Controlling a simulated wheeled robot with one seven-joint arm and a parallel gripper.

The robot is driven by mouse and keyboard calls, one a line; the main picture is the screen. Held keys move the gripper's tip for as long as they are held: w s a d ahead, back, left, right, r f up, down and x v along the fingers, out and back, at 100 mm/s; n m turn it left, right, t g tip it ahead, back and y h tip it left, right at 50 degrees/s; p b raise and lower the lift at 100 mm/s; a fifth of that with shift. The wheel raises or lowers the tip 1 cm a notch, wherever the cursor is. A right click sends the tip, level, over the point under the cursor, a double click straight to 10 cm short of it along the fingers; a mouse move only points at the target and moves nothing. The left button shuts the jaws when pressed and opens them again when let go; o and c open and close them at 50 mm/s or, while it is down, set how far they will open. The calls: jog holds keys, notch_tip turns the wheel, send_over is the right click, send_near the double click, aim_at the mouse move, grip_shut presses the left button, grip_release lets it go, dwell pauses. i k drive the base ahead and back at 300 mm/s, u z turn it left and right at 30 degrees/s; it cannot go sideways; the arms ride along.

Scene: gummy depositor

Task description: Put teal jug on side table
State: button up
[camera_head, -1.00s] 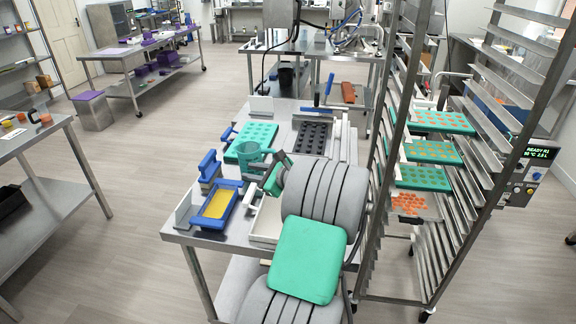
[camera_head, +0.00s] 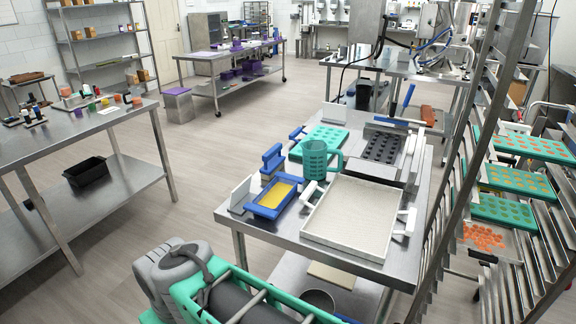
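The teal jug (camera_head: 314,162) stands upright on the steel worktable (camera_head: 255,231) in the middle, its handle toward the right. It stands between a teal mould tray (camera_head: 325,138) behind it and a white shallow tray (camera_head: 352,215) in front. A steel table (camera_head: 85,125) at the left has a lower shelf; no label shows whether it is the side table. Parts of my own body, grey and teal, show at the bottom edge. My gripper's fingers are not visible, and nothing touches the jug.
A blue frame with yellow inside (camera_head: 272,197) and a black mould (camera_head: 384,148) share the worktable. A rack (camera_head: 482,150) with loaded trays stands close on its right. Small cups and bottles occupy the left table; a black bin (camera_head: 86,172) sits below. Floor between the tables is clear.

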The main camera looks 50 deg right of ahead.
aim_at(372, 121)
jog(key=u, duration=1.45)
jog(key=i, duration=1.25)
jog(key=z, duration=3.05)
jog(key=i, duration=1)
jog(key=u, duration=0.05)
